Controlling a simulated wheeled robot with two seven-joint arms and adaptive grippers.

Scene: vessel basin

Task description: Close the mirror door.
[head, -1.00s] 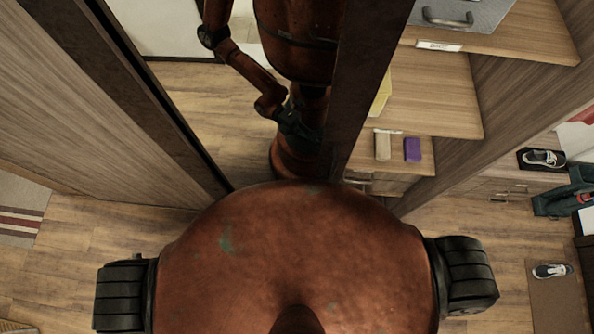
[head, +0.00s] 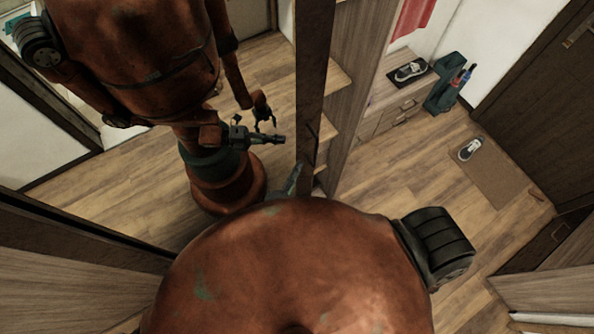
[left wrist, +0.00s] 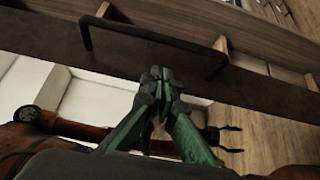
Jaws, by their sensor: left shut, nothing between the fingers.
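The mirror door (head: 250,55) stands open in the head view, its dark frame edge (head: 313,85) upright and cupboard shelves showing to the right. Its glass reflects my body and arms. My left gripper (head: 290,182) shows partly in front of the frame's lower part, the rest hidden behind my own body. In the left wrist view, the left gripper (left wrist: 160,74) has its green and black fingers together, empty, over the dark frame (left wrist: 50,45). A black bar handle (left wrist: 150,35) lies just beyond the fingertips; I cannot tell whether they touch. My right gripper shows only as a reflection.
The cupboard's shelves (head: 335,85) and side panel (head: 355,70) are right of the door. A low cabinet (head: 395,105) with shoes and a mat (head: 490,170) with a shoe stand farther right. Wooden floor (head: 420,165) is clear between them.

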